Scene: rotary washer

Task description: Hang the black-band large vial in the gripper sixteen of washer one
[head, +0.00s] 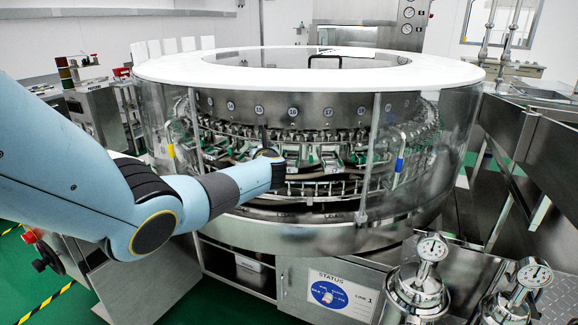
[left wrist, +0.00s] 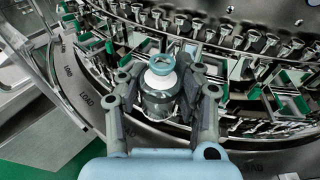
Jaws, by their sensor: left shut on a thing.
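My left arm reaches in from the left in the head view, its wrist end at the front opening of the rotary washer (head: 270,75). My left gripper (left wrist: 161,82) is shut on a large vial (left wrist: 160,101), one finger on each side. The vial looks like clear or dark glass with a white part at its top end; a teal ring shows just beyond it. I cannot make out a black band clearly. In the head view the vial is hidden behind my wrist. The round number plate that seems to read 16 (head: 292,112) is above and slightly right of my wrist. My right gripper is not in view.
The washer's row of metal grippers (left wrist: 255,40) and green-and-steel holders (left wrist: 292,104) curves close around the held vial. A transparent guard (head: 410,165) encloses parts of the front. Pressure gauges on steel housings (head: 418,285) stand at front right. A cabinet with a status sign (head: 340,292) is below.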

